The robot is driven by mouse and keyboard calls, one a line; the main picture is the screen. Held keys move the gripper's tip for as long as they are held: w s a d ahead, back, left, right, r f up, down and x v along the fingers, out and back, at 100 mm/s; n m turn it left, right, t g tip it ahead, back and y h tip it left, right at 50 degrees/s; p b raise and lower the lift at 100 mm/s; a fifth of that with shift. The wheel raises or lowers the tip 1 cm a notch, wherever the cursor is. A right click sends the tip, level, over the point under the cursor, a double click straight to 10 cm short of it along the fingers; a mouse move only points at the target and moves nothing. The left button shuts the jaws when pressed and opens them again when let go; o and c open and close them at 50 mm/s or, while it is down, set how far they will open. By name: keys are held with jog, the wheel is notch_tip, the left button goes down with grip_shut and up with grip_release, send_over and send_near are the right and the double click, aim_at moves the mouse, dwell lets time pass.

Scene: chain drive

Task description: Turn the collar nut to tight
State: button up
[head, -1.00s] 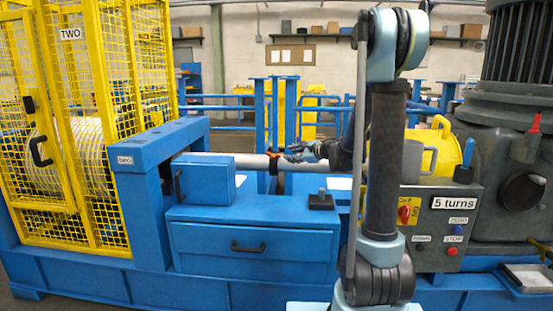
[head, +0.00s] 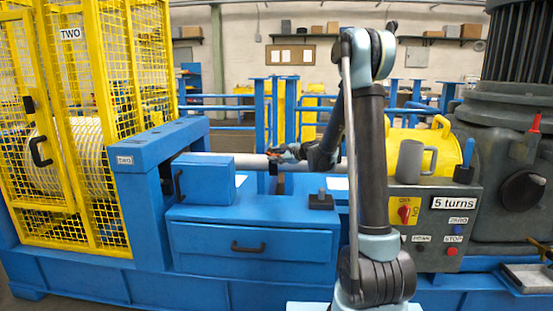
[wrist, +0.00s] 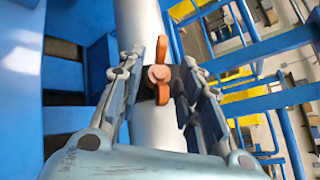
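The collar nut (wrist: 158,74) is orange, with a round hub. It sits on a black collar (wrist: 147,93) around a grey shaft (wrist: 146,124). In the wrist view my gripper (wrist: 174,60) has one finger on each side of the hub. The fingers are apart, and dark collar shows between the hub and the right finger. In the head view my gripper (head: 282,153) is at the collar (head: 273,166), and the nut is small and partly hidden.
A blue housing (head: 205,180) stands left of the collar, below the shaft. A black block (head: 321,200) sits on the blue bench (head: 250,212). A grey mug (head: 410,162) stands on the control box (head: 425,215), labelled "5 turns". Yellow cage (head: 60,110) at left.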

grip_shut()
jog(key=shift+s+m+t, duration=0.1)
jog(key=shift+m+t, duration=0.2)
jog(key=a+m+t+h, duration=0.1)
jog(key=m+h, duration=0.5)
jog(key=m, duration=0.4)
jog(key=a+m+t+h, duration=0.1)
jog(key=m+h, duration=0.6)
jog(key=m, duration=0.3)
jog(key=a+m+t+h, duration=0.1)
jog(key=m+h, duration=0.6)
jog(key=m, duration=0.3)
jog(key=shift+s+f, duration=0.1)
jog(key=shift+f, duration=0.1)
